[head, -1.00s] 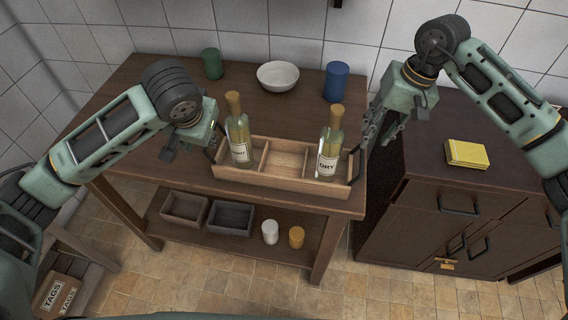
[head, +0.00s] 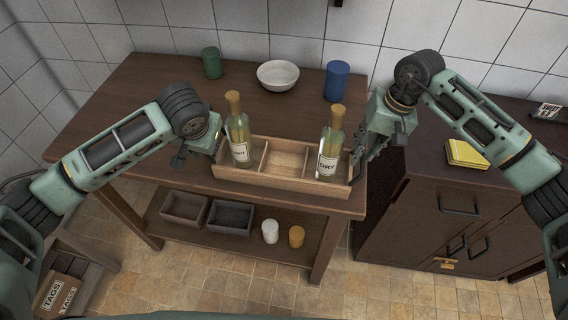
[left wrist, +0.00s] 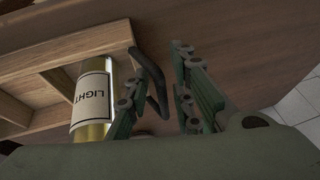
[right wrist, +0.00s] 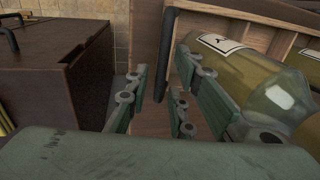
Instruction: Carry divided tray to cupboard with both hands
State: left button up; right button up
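The divided wooden tray (head: 270,183) sits on the dark brown table. A bottle labelled LIGHT (left wrist: 92,95) stands in its left compartment and a DRY bottle (head: 328,160) in its right one; the middle is empty. My left gripper (head: 205,153) is open at the tray's left end, its fingers on either side of the dark handle (left wrist: 152,82). My right gripper (head: 366,158) is open at the right end, with the other dark handle (right wrist: 166,50) between its fingers. The cupboard (head: 425,205) stands right of the table.
A yellow block (head: 465,154) and a small dark box (head: 548,112) lie on the cupboard top. A green cup (head: 211,62), a white bowl (head: 278,76) and a blue cup (head: 337,80) stand behind the tray. The shelf below holds two bins and two small jars.

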pick_arm(q)
grip_shut()
pick_arm(e)
grip_shut()
